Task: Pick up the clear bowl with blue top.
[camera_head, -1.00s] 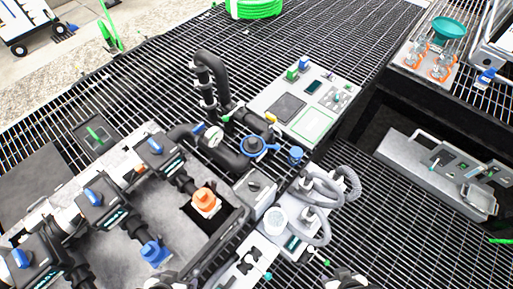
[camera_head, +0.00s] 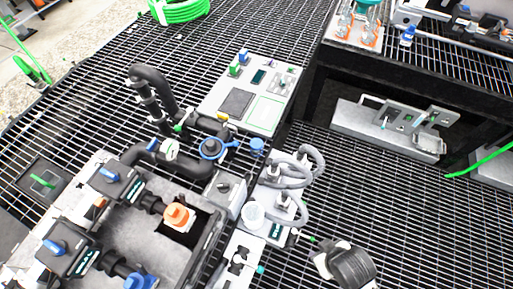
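A small round piece with a blue top (camera_head: 257,146) stands by the manifold, just right of the blue ring-shaped part (camera_head: 212,148). It may be the clear bowl with blue top, but it is too small to tell whether its lower part is clear. A whitish, cup-like round part (camera_head: 252,214) sits lower, left of the grey hoses, with no blue top visible. My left gripper is not in view.
Grey looped hoses (camera_head: 290,180) rise between the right gripper and the blue-topped piece. A flat panel (camera_head: 262,92) lies behind. Black pipes and an orange-capped fitting (camera_head: 178,216) stand left. Open grating (camera_head: 385,215) is clear at right, below a dark raised bench (camera_head: 400,65).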

